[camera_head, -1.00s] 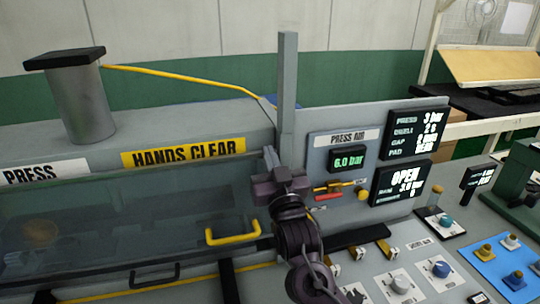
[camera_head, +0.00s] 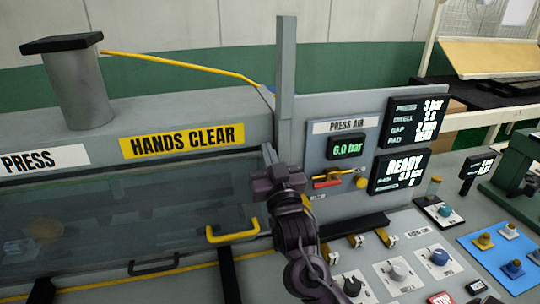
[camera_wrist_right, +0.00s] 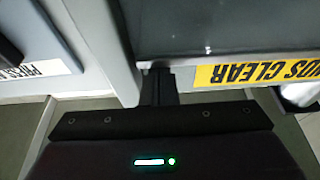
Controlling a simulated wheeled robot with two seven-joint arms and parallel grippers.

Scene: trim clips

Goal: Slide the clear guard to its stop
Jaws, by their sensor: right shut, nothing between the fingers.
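The clear guard (camera_head: 120,215) is a see-through panel across the front of the press, under the yellow HANDS CLEAR label (camera_head: 182,141). Its yellow handle (camera_head: 233,232) is near its right end, and a black handle (camera_head: 153,265) sits lower. My right gripper (camera_head: 268,152) is shut and empty, pointing up in front of the post at the guard's right end, just right of the yellow handle. In the right wrist view its shut fingers (camera_wrist_right: 159,86) show against the grey frame; contact is unclear. My left gripper is not in view.
The press air panel (camera_head: 345,150) with a red-and-yellow valve stands right of my gripper. A lower screen (camera_head: 400,170) reads READY. Knobs (camera_head: 398,271), a red STOP label (camera_head: 440,299) and a blue tray (camera_head: 505,255) lie on the right console. A grey post (camera_head: 286,80) rises behind my gripper.

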